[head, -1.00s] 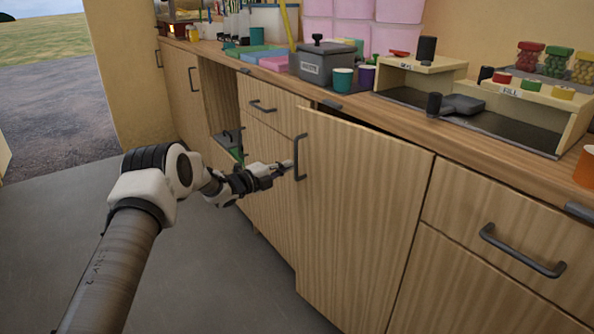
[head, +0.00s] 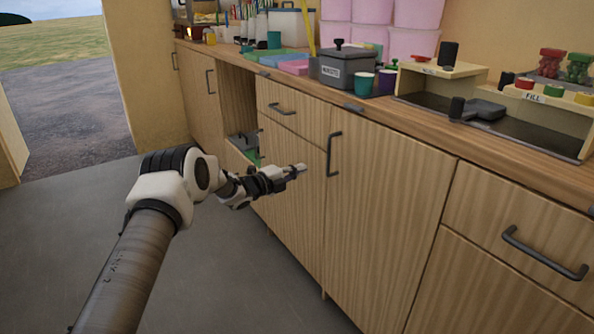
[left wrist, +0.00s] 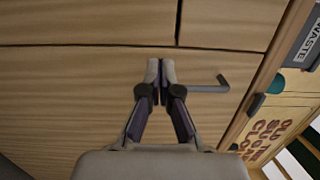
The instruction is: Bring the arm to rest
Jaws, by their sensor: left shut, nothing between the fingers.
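My left gripper (head: 300,168) is shut and empty. It hangs in front of the wooden cabinet doors, a little left of the dark handle (head: 333,154) of a cabinet door (head: 385,215). That door looks closed, or nearly so. In the left wrist view the closed fingertips (left wrist: 160,64) meet in front of plain wood fronts, and a dark handle (left wrist: 208,88) shows to their right. I cannot tell from the picture whether the fingertips touch the wood. My right gripper is not in view.
The wooden counter (head: 420,132) above bears a grey waste box (head: 345,70), teal and purple cups, pink tubs (head: 372,12) and a fill station (head: 545,98). An open shelf (head: 238,100) is on the left. Grey floor (head: 225,285) lies clear beside my arm.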

